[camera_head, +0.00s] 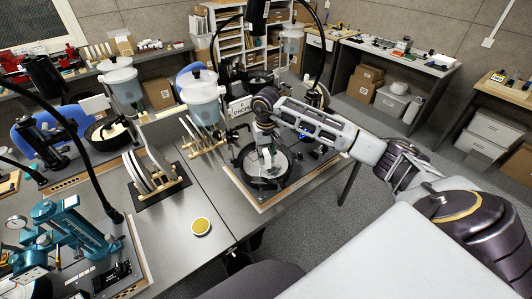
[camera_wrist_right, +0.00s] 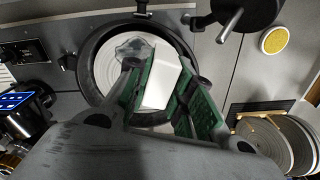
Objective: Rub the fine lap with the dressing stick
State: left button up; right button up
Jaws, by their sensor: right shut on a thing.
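My right gripper (camera_head: 268,152) reaches down over the black round pan (camera_head: 245,176) of the faceting machine at the centre right. In the right wrist view, the green-padded fingers of this gripper (camera_wrist_right: 166,82) are shut on a pale, blocky dressing stick (camera_wrist_right: 165,76). A light grey lap (camera_wrist_right: 109,72) lies flat inside the pan, below the stick. I cannot tell whether the stick touches the lap, and no marking shows whether it is the fine one. The fingers and stick hide part of the lap. My left gripper is not in view.
Upright laps stand in a rack (camera_head: 178,193) left of the machine. A round yellow tin (camera_head: 201,226) lies on the bench front. A white water tank (camera_head: 203,98) stands behind. A teal machine (camera_head: 68,243) fills the lower left. Bare bench surrounds the tin.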

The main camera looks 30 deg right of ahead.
aim_at(266, 166)
jog(key=shift+f, duration=0.1)
dwell(0.3)
jog(key=shift+f+b, duration=0.95)
jog(key=shift+f, duration=1.9)
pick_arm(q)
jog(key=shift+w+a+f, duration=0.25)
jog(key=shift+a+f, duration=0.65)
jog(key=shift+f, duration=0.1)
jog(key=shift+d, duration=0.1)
pick_arm(e)
jog(key=shift+f, duration=0.15)
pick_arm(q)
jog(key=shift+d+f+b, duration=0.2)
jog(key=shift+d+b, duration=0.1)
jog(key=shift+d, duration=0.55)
pick_arm(e)
jog(key=shift+f, duration=0.1)
